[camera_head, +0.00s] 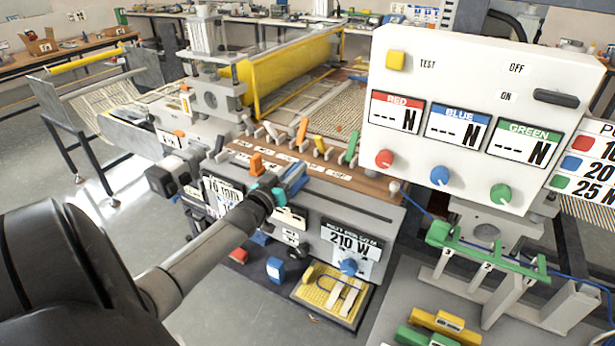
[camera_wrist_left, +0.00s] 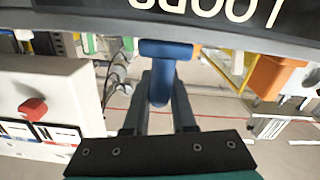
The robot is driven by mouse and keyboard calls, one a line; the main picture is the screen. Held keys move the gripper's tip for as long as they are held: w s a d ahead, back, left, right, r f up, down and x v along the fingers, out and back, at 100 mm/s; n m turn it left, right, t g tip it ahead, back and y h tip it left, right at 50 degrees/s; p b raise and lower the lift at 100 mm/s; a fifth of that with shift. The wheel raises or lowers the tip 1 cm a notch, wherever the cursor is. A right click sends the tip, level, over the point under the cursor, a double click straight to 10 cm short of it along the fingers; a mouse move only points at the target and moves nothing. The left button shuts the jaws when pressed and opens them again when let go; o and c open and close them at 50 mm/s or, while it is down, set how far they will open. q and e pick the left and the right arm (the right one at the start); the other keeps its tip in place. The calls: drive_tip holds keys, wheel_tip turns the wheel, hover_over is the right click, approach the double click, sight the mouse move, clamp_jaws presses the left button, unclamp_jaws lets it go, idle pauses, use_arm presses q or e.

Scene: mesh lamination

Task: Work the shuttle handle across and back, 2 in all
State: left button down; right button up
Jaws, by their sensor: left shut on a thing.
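The shuttle handle is a blue T-shaped grip (camera_wrist_left: 165,68) at the top middle of the left wrist view. The blue handle (camera_head: 295,176) shows there only in part, beside the fingers. My right gripper is not in view.
An orange handle (camera_head: 256,163) stands close above my left gripper. Several coloured levers line the wooden rail behind. A white control panel (camera_head: 470,65) with three dials stands to the right. A yellow tray (camera_head: 330,295) lies below. Open floor shows at the left.

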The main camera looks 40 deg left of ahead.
use_arm(q)
drive_tip(key=shift+s+a, duration=0.25)
drive_tip(key=shift+a, duration=0.8)
drive_tip(key=c, duration=0.8)
unclamp_jaws()
drive_tip(key=shift+o, duration=0.2)
drive_tip(key=shift+d, duration=0.1)
drive_tip(key=shift+s+d, duration=0.15)
drive_tip(key=shift+s, duration=0.5)
drive_tip(key=p+v, duration=0.1)
drive_tip(key=v, duration=1.3)
drive_tip(key=shift+w, duration=0.1)
